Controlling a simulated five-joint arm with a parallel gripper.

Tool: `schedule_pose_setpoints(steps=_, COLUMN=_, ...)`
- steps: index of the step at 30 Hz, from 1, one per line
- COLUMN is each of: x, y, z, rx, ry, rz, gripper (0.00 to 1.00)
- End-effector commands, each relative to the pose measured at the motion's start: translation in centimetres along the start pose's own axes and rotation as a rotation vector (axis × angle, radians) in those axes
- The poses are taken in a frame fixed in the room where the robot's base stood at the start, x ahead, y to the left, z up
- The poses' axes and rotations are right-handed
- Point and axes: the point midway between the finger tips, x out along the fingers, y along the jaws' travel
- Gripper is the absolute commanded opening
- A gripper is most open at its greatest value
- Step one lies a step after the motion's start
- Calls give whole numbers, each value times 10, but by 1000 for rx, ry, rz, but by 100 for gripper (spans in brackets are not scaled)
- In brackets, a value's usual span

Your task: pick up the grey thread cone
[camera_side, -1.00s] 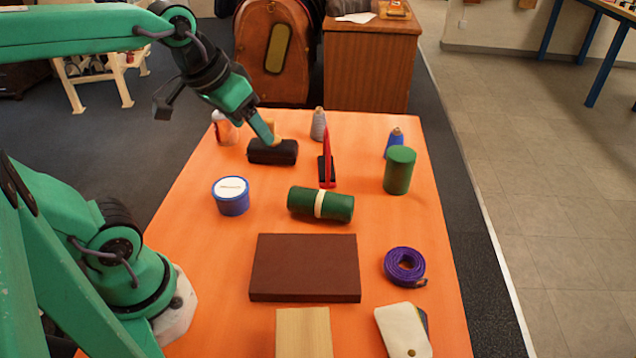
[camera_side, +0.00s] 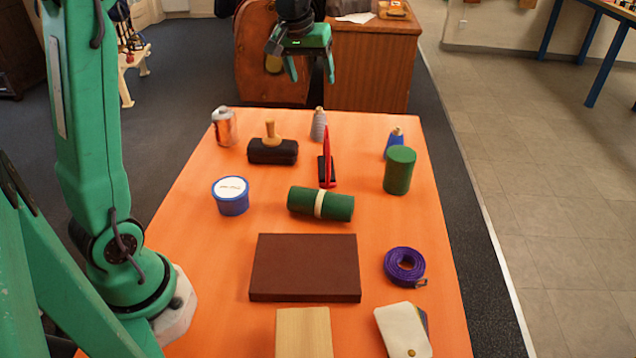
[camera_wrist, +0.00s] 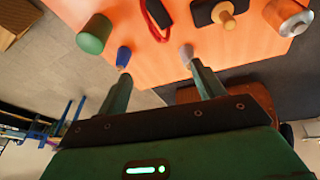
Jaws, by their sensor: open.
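The grey thread cone (camera_side: 318,125) stands upright near the far edge of the orange table, behind the red-handled tool. In the wrist view the grey cone (camera_wrist: 187,54) shows just beyond the tip of the right-hand finger. My gripper (camera_side: 312,80) is open and empty, above and behind the far edge of the table, fingers pointing down. In the wrist view my gripper (camera_wrist: 160,78) has its two fingers spread wide. A blue thread cone (camera_side: 394,139) stands to the right, partly hidden by the green cylinder; it also shows in the wrist view (camera_wrist: 123,56) near the left-hand finger.
Near the grey cone are a red-handled tool (camera_side: 327,166), a dark brush with a wooden knob (camera_side: 272,152) and a metallic can (camera_side: 224,128). The green cylinder (camera_side: 398,172) stands right.

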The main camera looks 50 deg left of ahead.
Motion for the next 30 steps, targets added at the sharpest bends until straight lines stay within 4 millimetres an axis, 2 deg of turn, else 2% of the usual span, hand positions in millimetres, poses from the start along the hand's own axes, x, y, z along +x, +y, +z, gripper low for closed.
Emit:
schedule_pose_setpoints(steps=6, x=41, y=-10, z=-42, rx=-102, ry=-28, rz=-25, gripper=68)
schedule_pose_setpoints(steps=16, x=112, y=-35, z=-93, rx=-254, ry=-63, rz=-60, gripper=68)
schedule_pose_setpoints(steps=24, x=169, y=-59, z=-118, rx=-363, ry=-86, rz=-85, gripper=68)
schedule_pose_setpoints(steps=30, x=189, y=-69, z=-125, rx=-403, ry=-93, rz=-93, gripper=68)
